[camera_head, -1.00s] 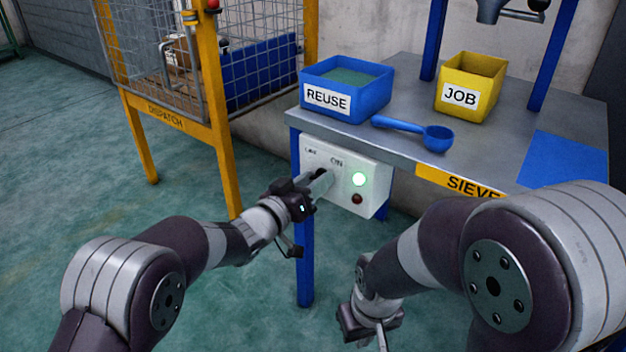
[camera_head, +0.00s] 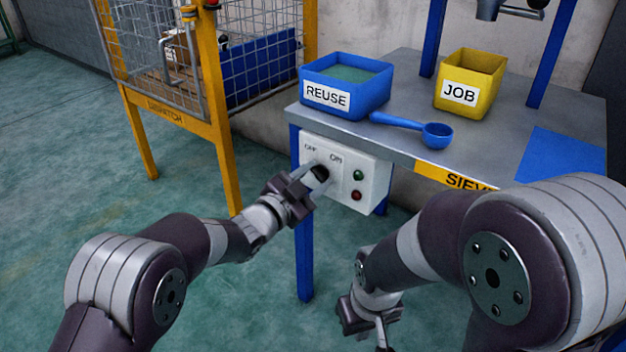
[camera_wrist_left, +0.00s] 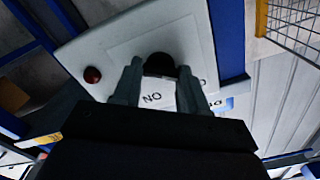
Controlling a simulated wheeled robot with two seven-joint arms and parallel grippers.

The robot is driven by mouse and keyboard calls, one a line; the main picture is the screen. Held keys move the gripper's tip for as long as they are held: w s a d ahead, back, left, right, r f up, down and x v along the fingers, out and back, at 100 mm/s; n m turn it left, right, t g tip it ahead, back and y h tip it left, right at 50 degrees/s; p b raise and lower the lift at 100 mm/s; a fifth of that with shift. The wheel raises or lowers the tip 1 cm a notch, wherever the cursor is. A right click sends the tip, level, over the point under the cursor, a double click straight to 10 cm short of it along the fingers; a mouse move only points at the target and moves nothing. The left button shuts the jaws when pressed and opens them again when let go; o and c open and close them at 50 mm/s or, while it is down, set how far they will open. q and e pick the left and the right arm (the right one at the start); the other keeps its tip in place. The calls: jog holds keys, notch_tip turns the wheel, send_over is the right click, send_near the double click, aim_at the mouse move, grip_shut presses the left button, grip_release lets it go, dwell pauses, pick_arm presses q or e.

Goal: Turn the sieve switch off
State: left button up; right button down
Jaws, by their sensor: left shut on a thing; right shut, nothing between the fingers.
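The white switch box (camera_head: 371,186) is fixed under the front edge of the sieve table, with OFF and ON printed along its top. My left gripper (camera_head: 318,174) is at the box, shut on the dark switch knob (camera_wrist_left: 160,66), which shows between its fingers in the left wrist view. The green lamp (camera_head: 358,175) on the box looks dark green and unlit. The red lamp (camera_head: 356,196) below it is also dark. The knob's exact pointing direction is hard to tell. My right gripper (camera_head: 368,318) hangs low, shut and empty, away from the box.
On the sieve table (camera_head: 480,135) stand a blue REUSE bin (camera_head: 345,105), a yellow JOB bin (camera_head: 474,90) and a blue scoop (camera_head: 436,136). A yellow-framed dispatch cage (camera_head: 222,140) stands at the left. A blue table leg (camera_head: 304,250) is close to my left arm.

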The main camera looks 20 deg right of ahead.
pick_arm(q)
jog(key=shift+f+m+b, duration=0.1)
jog(key=shift+m+b, duration=0.3)
jog(key=shift+m, duration=1.2)
jog(key=o, duration=1.1)
jog(key=shift+c, duration=0.2)
jog(key=p+v, duration=0.5)
jog(key=v, duration=0.7)
jog(key=shift+s+a+p, duration=0.25)
jog(key=shift+s+p, duration=0.05)
